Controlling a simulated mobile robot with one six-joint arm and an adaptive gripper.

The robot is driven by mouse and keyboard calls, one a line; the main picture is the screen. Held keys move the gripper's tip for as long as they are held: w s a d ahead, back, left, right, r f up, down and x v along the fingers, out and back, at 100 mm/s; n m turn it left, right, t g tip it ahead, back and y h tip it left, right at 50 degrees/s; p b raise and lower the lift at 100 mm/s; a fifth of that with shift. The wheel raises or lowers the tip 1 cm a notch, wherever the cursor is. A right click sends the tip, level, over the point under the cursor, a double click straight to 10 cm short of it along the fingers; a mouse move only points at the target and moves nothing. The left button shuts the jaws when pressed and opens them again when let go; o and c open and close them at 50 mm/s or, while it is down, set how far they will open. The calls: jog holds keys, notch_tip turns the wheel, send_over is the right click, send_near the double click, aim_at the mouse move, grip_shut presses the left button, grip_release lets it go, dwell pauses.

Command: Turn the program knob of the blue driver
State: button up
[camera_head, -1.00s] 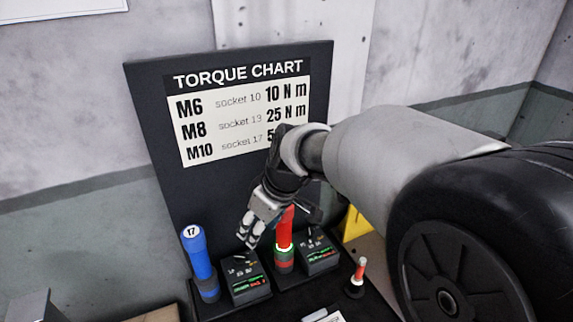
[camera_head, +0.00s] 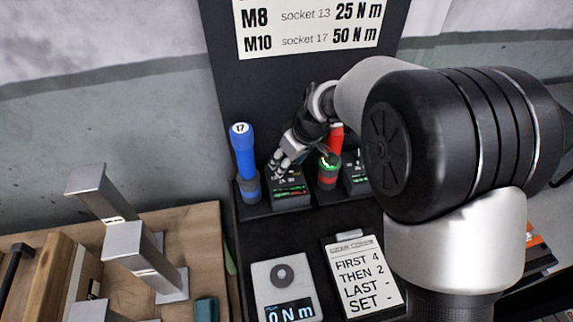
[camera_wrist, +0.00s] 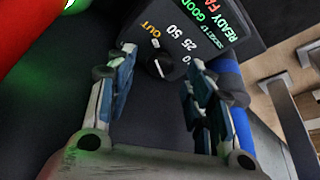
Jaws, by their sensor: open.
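The blue driver (camera_head: 243,150) stands upright in its dock at the left of the rack, with a 17 on its top. Beside it is a dark control box with a display (camera_head: 291,196). In the wrist view its program knob (camera_wrist: 160,64) is a small dark dial with a white pointer, ringed by 25, 50 and OUT. My gripper (camera_wrist: 162,75) is open, its two fingers to either side of the knob in that view, and apart from it. In the head view my gripper (camera_head: 280,165) is over this box, hiding part of its top.
The red driver (camera_head: 329,170) stands just right of the box, lit green, with a second box (camera_head: 356,180) beyond it. A tester reading 0 N m (camera_head: 285,290) and an order card (camera_head: 362,275) lie in front. Metal posts (camera_head: 140,255) stand at left.

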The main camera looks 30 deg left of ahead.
jog(key=shift+x, duration=0.8)
jog(key=shift+c, duration=0.3)
jog(key=c, duration=1)
